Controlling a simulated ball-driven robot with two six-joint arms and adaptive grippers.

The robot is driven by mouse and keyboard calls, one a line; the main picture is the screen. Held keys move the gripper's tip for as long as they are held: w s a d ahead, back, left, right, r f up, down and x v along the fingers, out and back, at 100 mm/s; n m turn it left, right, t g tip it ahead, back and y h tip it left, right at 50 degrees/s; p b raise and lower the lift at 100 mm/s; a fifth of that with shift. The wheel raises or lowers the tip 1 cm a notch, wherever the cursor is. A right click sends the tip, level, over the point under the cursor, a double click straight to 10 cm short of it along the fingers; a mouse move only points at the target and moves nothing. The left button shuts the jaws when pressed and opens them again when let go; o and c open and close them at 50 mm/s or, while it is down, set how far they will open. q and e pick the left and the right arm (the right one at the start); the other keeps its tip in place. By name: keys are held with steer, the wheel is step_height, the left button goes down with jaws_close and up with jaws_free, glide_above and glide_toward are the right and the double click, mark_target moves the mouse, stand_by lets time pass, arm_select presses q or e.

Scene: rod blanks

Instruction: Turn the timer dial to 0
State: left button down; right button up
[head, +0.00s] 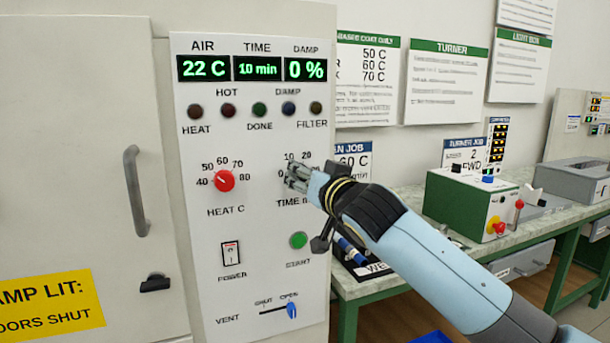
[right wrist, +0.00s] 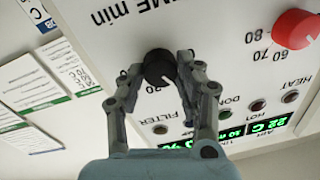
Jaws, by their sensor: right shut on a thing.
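The right wrist view shows the panel upside down, with a pale pointer line on the knob. The time display (head: 258,68) reads 10 min. My left gripper is not in view.
The red heat dial (head: 223,181) is left of the timer dial. The power switch (head: 230,253), green start button (head: 298,240) and blue vent slider (head: 291,310) sit below. A door handle (head: 136,190) sticks out at left. A green machine (head: 465,205) stands on the right bench.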

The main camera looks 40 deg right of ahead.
steer(key=shift+a+r+n+g+p, duration=0.1)
steer(key=shift+n+g+p, duration=0.1)
steer(key=shift+n+p, duration=2.25)
steer(key=shift+a+r+n+g+p, duration=0.15)
steer(key=shift+n+p, duration=1.4)
steer(key=shift+n, duration=1.8)
steer(key=shift+d+f, duration=0.1)
steer(key=shift+f, duration=0.05)
steer(key=o, duration=1.1)
steer(key=shift+o, duration=0.2)
steer(key=s+a, duration=0.2)
steer(key=s, duration=0.9)
steer(key=shift+s+a+r, duration=0.25)
steer(key=shift+s+r, duration=0.05)
steer(key=shift+s, duration=0.05)
